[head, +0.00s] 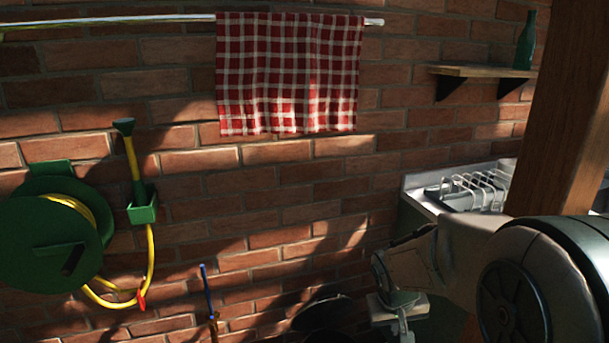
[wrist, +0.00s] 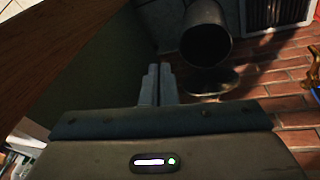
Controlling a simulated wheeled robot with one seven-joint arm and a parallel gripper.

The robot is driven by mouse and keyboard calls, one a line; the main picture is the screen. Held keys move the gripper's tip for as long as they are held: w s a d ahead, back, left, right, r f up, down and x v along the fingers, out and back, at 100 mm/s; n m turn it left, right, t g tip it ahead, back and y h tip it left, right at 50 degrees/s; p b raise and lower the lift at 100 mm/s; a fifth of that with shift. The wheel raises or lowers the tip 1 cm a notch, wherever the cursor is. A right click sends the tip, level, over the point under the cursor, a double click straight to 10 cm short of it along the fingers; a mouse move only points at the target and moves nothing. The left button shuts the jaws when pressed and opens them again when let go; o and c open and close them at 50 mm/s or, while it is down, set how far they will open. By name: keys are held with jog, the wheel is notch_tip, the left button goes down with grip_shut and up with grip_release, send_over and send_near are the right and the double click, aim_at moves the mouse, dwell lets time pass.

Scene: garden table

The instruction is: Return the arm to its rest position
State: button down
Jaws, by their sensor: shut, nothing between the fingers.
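My gripper (wrist: 158,84) shows in the wrist view with its two grey fingers together and nothing between them. It points out over a dark area beside the brick floor. In the head view my arm reaches in from the right edge, in front of the brick wall and below the counter with the dish rack. The fingertips are hard to make out there.
A wooden post (head: 566,110) stands close to my arm at the right. A counter (head: 418,198) carries a white dish rack (head: 475,187). A green hose reel (head: 40,250), a checked towel (head: 290,70) and a shelf (head: 485,72) are on the wall. A dark cylinder (wrist: 206,42) stands beyond my fingers.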

jog(key=s+a+r+y+p, duration=0.2)
jog(key=s+a+r+p, duration=0.2)
jog(key=s+r, duration=1.1)
jog(key=p, duration=0.3)
jog(key=shift+a+r+p, duration=0.15)
jog(key=shift+r+p, duration=0.2)
